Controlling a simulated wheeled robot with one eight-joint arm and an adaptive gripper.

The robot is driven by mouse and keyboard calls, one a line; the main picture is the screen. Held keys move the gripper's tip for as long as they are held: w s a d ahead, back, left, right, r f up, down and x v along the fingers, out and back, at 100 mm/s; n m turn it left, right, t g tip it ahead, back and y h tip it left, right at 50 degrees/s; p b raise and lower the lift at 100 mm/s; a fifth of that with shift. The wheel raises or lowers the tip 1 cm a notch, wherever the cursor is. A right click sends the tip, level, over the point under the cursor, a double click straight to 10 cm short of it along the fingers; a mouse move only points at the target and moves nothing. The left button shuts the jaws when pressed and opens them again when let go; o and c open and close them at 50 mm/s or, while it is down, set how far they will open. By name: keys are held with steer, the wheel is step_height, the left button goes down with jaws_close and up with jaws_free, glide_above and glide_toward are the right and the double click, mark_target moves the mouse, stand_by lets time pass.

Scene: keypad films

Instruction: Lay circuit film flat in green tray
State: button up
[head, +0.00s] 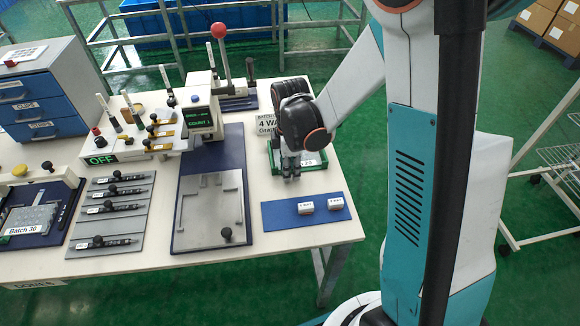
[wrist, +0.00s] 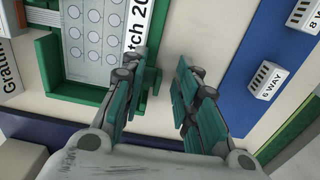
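The green tray (head: 323,163) stands on the right part of the table. In the wrist view the tray (wrist: 48,66) fills the upper left. A pale sheet with rows of circles (wrist: 92,42) appears to lie flat in it, beside a white label reading "tch 20". I take the sheet to be the circuit film, but part of it is cut off by the frame. My gripper (head: 290,168) is at the tray's near left side in the head view.
A blue mat (head: 280,213) with two small white blocks, one marked "6 WAY" (wrist: 265,80), lies near the tray. A grey plate (head: 210,212) with a black knob lies left of it. A red-knobbed lever press (head: 222,65) stands behind. A "Batch 30" fixture (head: 35,220) is far left.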

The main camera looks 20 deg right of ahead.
step_height(320, 180, up, 12)
stand_by(0.7)
steer(key=s+r+m+t, duration=0.3)
steer(key=s+r+m, duration=0.1)
steer(key=s+m, duration=0.3)
steer(key=s+r+m+t, duration=0.4)
steer(key=s+m, duration=0.4)
steer(key=shift+s+r+m, duration=0.2)
steer(key=shift+r+m, duration=0.15)
steer(key=shift+m, duration=0.05)
stand_by(0.7)
